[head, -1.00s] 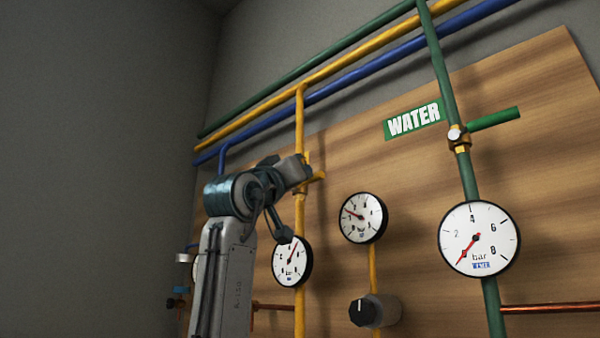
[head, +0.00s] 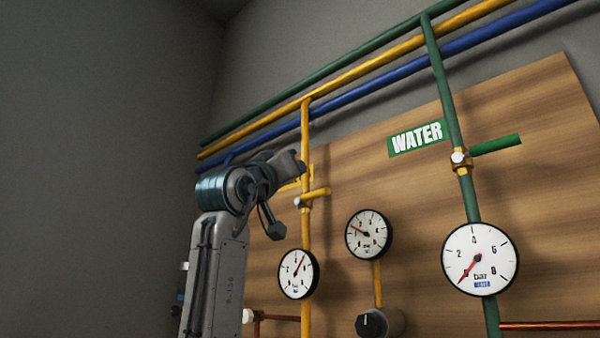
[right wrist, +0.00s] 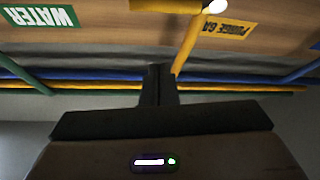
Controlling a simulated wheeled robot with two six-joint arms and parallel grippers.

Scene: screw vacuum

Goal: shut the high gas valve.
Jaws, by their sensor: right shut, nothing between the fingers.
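The gas valve on the yellow vertical pipe has a yellow handle (head: 318,193) that lies roughly horizontal, across the pipe, pointing right. It also shows in the right wrist view at the top edge as a yellow handle (right wrist: 165,5). My right gripper (head: 300,168) is above and left of the handle, apart from it. In the right wrist view its fingers (right wrist: 158,85) are shut and empty, with the yellow pipe (right wrist: 188,45) beside them. My left gripper is not in view.
A green water valve handle (head: 496,145) sits to the right, near the WATER sign (head: 417,137). Gauges (head: 298,274) and a black knob (head: 372,324) are below. Green, yellow and blue pipes (head: 385,72) run across the top.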

